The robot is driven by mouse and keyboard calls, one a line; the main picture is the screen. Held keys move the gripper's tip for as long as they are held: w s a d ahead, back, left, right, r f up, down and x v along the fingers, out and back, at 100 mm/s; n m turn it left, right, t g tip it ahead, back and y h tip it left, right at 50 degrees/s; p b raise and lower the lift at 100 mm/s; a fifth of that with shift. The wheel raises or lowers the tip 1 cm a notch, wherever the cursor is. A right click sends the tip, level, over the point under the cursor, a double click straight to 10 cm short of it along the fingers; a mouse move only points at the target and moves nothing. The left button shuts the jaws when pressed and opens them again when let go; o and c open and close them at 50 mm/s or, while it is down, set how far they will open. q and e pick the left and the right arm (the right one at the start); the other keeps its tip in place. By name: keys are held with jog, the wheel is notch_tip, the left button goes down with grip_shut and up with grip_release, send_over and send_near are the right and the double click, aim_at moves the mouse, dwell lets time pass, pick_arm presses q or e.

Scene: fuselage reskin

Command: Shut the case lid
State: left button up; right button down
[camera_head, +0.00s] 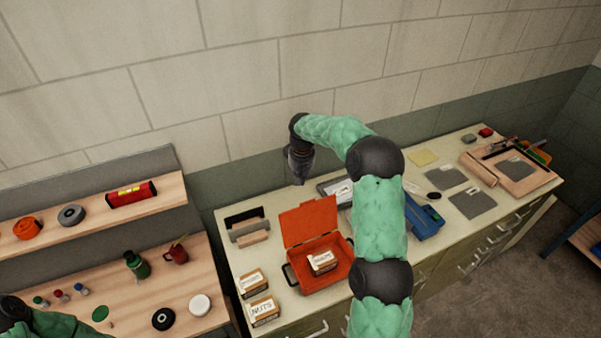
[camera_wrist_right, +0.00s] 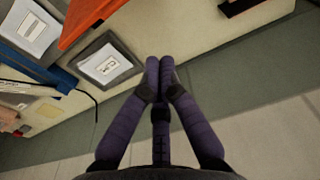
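The orange case (camera_head: 322,272) stands on the counter with its lid (camera_head: 309,221) open, tilted up at the back. A small labelled box (camera_head: 322,261) sits inside the case. My right gripper (camera_head: 299,180) hangs behind and above the lid, near the wall, apart from it as far as I can see. In the right wrist view its two purple fingers (camera_wrist_right: 159,65) meet at the tips with nothing between them. An orange edge, likely the lid (camera_wrist_right: 88,18), shows at the top there. My left arm shows only at the lower left corner of the head view; its gripper is out of sight.
Labelled boxes (camera_head: 264,310) stand left of the case, and a dark holder (camera_head: 247,226) stands behind them. A blue tool (camera_head: 426,220) and grey mats (camera_head: 472,202) lie to the right. The wall (camera_head: 250,80) is close behind the counter.

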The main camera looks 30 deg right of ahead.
jog(key=shift+s+a+f+p, duration=0.1)
jog(key=shift+s+f+p, duration=0.3)
jog(key=shift+s+f, duration=0.55)
jog(key=shift+s+a+f+p, duration=0.1)
jog(key=shift+s+f+p, duration=0.3)
jog(key=shift+s+f, duration=0.5)
jog(key=shift+w+f, duration=0.15)
jog(key=shift+w, duration=0.05)
